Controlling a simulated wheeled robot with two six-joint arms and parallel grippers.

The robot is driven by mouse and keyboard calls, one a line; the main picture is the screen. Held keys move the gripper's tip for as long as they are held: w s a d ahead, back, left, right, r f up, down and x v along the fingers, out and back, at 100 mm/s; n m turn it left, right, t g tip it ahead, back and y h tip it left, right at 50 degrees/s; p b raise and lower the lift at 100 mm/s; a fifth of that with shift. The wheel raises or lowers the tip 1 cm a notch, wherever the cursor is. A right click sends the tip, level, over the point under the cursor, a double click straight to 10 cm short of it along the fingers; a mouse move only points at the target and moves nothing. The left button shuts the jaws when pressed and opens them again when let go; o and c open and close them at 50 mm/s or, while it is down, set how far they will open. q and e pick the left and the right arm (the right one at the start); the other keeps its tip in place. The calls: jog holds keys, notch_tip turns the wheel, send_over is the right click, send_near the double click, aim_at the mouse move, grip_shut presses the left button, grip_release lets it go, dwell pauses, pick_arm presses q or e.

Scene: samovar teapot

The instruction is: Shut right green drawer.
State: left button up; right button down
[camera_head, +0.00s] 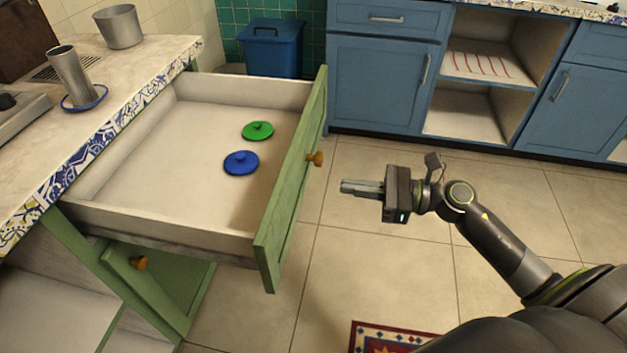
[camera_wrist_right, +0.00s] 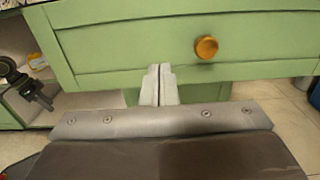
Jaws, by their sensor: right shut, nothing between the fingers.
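The green drawer (camera_head: 292,190) is pulled far out from under the tiled counter. Its front panel faces right and carries a round orange knob (camera_head: 315,159). My right gripper (camera_head: 345,187) is shut and empty, a short way in front of the panel, pointing at it. In the right wrist view the closed fingertips (camera_wrist_right: 158,70) show before the lower part of the drawer front (camera_wrist_right: 130,45), left of and below the knob (camera_wrist_right: 206,47). Contact cannot be told. A dark gripper, likely my left one (camera_wrist_right: 38,98), shows at the left edge of the wrist view, small and unclear.
A green lid (camera_head: 258,130) and a blue lid (camera_head: 241,162) lie in the drawer. Below it, a green cabinet door (camera_head: 165,285) stands open. A metal cup (camera_head: 70,75) and pot (camera_head: 120,27) stand on the counter. Blue cabinets (camera_head: 385,85) line the back.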

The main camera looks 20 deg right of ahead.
aim_at(298, 179)
jog(key=x, duration=0.7)
jog(key=shift+w+a+p, duration=0.2)
jog(key=shift+a+p, duration=0.05)
jog(key=shift+p, duration=0.1)
pick_arm(q)
jog(key=shift+a+f, duration=0.15)
jog(key=shift+f, duration=0.25)
pick_arm(e)
jog(key=shift+w+a, duration=0.2)
jog(key=shift+a, duration=0.05)
